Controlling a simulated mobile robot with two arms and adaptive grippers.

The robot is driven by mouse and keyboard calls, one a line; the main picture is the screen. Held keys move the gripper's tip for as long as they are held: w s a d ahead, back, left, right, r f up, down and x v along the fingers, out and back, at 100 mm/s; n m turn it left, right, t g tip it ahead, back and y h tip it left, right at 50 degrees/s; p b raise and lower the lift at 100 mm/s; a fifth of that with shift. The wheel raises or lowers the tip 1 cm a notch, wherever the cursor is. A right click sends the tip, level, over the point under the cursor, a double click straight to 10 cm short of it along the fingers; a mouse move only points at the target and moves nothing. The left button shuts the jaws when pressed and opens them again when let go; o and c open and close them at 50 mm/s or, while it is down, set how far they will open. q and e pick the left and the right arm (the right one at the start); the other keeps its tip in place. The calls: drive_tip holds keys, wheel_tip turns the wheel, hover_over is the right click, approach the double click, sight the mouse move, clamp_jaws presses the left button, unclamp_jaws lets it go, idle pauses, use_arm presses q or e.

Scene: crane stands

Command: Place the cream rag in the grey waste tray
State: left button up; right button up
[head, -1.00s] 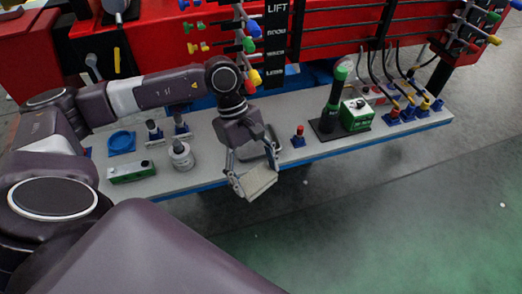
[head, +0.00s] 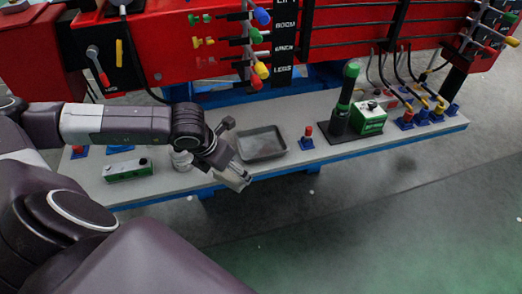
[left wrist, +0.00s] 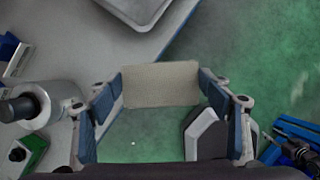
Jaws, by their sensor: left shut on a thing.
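My left gripper (head: 236,179) is shut on the cream rag (left wrist: 161,84). In the left wrist view the rag is a flat beige rectangle pinched between the two blue finger pads. In the head view the gripper hangs over the front edge of the bench, and the rag is hard to tell from the fingers. The grey waste tray (head: 263,155) lies on the bench just right of and behind the gripper, and looks empty. Its rounded corner also shows at the top of the left wrist view (left wrist: 143,14), apart from the rag. My right gripper is not in view.
A grey cylinder (left wrist: 45,104) stands close beside the left gripper. A green box (head: 128,170) lies farther left on the bench (head: 300,158). A red-topped post (head: 307,138) stands right of the tray. Red machinery with levers (head: 262,70) rises behind.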

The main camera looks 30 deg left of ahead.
use_arm(q)
drive_tip(key=shift+a+f+n, duration=0.15)
drive_tip(key=shift+a+n, duration=0.05)
drive_tip(key=shift+n, duration=0.1)
drive_tip(key=shift+w+a, duration=0.1)
drive_tip(key=shift+w, duration=0.1)
drive_tip(key=p, duration=0.5)
hover_over(263, 143)
drive_tip(key=s, duration=0.2)
drive_tip(key=shift+w+d, duration=0.15)
drive_tip(key=shift+d, duration=0.05)
wheel_tip(263, 143, down, 3)
drive_tip(key=shift+f+p, duration=0.1)
drive_tip(key=shift+p, duration=0.45)
drive_tip(key=shift+f, duration=0.15)
drive_tip(key=shift+f+n, duration=0.1)
drive_tip(key=shift+n, duration=0.2)
drive_tip(key=o, duration=1.1)
